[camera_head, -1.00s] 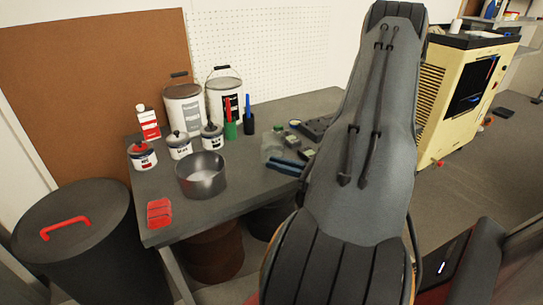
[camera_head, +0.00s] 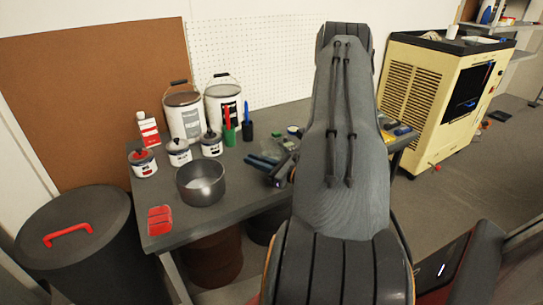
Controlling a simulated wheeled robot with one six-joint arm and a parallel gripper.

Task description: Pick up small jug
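No thing is plainly a jug; several small containers stand on the grey workbench (camera_head: 235,185). They are a white and red bottle (camera_head: 148,130), a white tin with a red-topped lid (camera_head: 142,163), and two white tins with dark knobbed lids, one to the left (camera_head: 179,153) and one to the right (camera_head: 211,146). All are upright. My arm rises over the bench's right part. A dark end part of it, seemingly my gripper (camera_head: 281,172), shows at the arm's left edge, right of the containers. Its fingers are too small and hidden to read.
A grey metal pot (camera_head: 201,180) stands in front of the tins. Two large buckets (camera_head: 184,115) (camera_head: 223,105) stand behind. Red and blue handled tools in cups (camera_head: 229,130), blue pliers (camera_head: 262,162) and a red item (camera_head: 160,219) lie around. A black bin (camera_head: 75,225) stands left, a cream machine (camera_head: 430,90) right.

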